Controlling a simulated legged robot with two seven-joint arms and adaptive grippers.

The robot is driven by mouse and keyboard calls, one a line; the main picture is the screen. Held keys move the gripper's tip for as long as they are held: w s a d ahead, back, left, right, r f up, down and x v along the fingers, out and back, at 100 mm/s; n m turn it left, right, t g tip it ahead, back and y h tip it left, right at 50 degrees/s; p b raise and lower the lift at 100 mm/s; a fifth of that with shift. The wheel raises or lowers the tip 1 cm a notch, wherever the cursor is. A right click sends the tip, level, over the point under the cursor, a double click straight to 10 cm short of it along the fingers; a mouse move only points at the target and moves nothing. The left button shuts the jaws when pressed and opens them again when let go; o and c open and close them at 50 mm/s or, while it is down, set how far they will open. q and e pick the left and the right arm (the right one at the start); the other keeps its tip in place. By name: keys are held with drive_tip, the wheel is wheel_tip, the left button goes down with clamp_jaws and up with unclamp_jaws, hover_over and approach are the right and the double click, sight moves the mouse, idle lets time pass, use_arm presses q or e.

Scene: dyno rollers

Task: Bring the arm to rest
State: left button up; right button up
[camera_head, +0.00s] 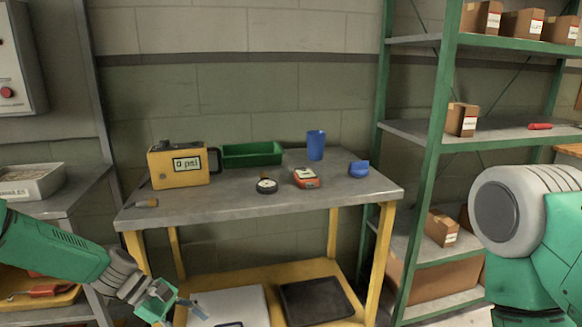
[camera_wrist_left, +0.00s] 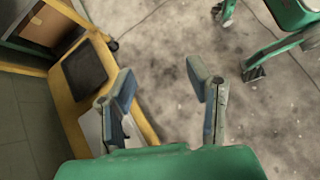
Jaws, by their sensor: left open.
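My left arm comes in from the left in the head view, with its forearm sloping down to the left gripper (camera_head: 172,303). The gripper is low in front of the workbench, below the height of its top. In the left wrist view the two fingers of the left gripper (camera_wrist_left: 160,95) stand apart with nothing between them, above bare floor and the edge of the lower shelf. Part of my right arm (camera_head: 530,230) shows at the right edge of the head view. Its gripper is out of the picture.
The grey workbench top (camera_head: 225,208) holds a yellow gauge box (camera_head: 178,165), a green bin (camera_head: 252,154), a blue cup (camera_head: 316,145) and small items. Its yellow lower shelf (camera_head: 268,268) holds a light case and a dark tray (camera_head: 316,302). Green shelving (camera_head: 437,140) stands at right.

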use_arm(q)
drive_tip(key=s+d+f+m+g+y+p, duration=0.1)
drive_tip(key=s+f+m+y, duration=0.2)
drive_tip(key=s+f, duration=0.45)
drive_tip(key=s+f+m+y, duration=0.2)
drive_tip(key=s+f+m, duration=0.15)
drive_tip(key=s, duration=0.65)
drive_tip(key=s+a+r+m+t+y+p, duration=0.1)
drive_tip(key=s+a+m, duration=0.3)
drive_tip(key=s, duration=0.4)
drive_tip(key=s+a+r+m+t+y, duration=0.1)
drive_tip(key=s+a+r+m+y, duration=0.1)
drive_tip(key=s, duration=0.5)
drive_tip(key=a+m+y, duration=0.1)
drive_tip(key=a+m, duration=0.1)
drive_tip(key=m, duration=0.1)
drive_tip(key=shift+s+r+p, duration=0.15)
drive_tip(key=shift+s+p, duration=0.25)
